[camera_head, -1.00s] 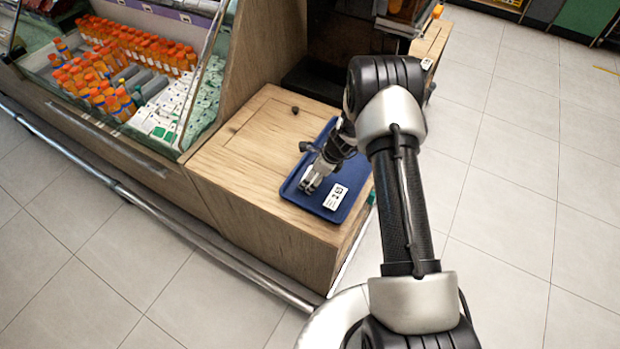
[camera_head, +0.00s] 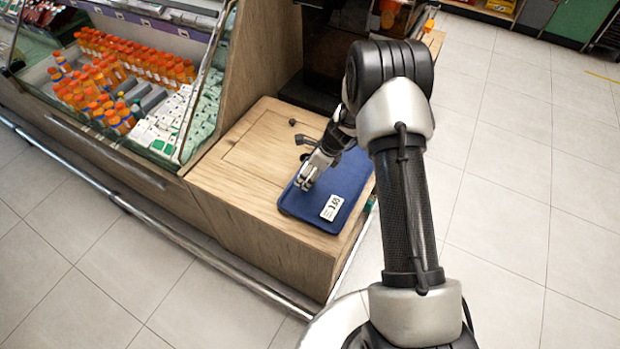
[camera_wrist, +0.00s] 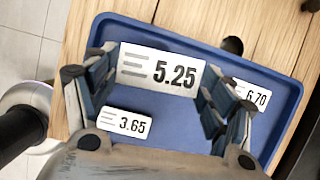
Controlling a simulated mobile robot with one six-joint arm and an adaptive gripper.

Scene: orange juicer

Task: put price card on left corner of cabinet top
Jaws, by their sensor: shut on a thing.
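A white price card reading 5.25 (camera_wrist: 160,72) is between the fingertips of my gripper (camera_wrist: 150,75) in the wrist view, gripped at its two ends. Two more cards lie in the blue tray (camera_wrist: 275,90): one reading 3.65 (camera_wrist: 123,123) and one reading 6.70 (camera_wrist: 252,93), partly covered by a finger. In the head view my gripper (camera_head: 304,178) is above the tray (camera_head: 298,210), and the 3.65 card (camera_head: 331,207) lies near its front edge. The held card cannot be made out there. The wooden cabinet top (camera_head: 225,188) is bare left of the tray.
A small dark knob (camera_head: 292,122) stands on the cabinet top near the back. A glass display case (camera_head: 205,75) with orange bottles (camera_head: 135,55) adjoins the cabinet on the left. Tiled floor (camera_head: 500,200) lies open to the right.

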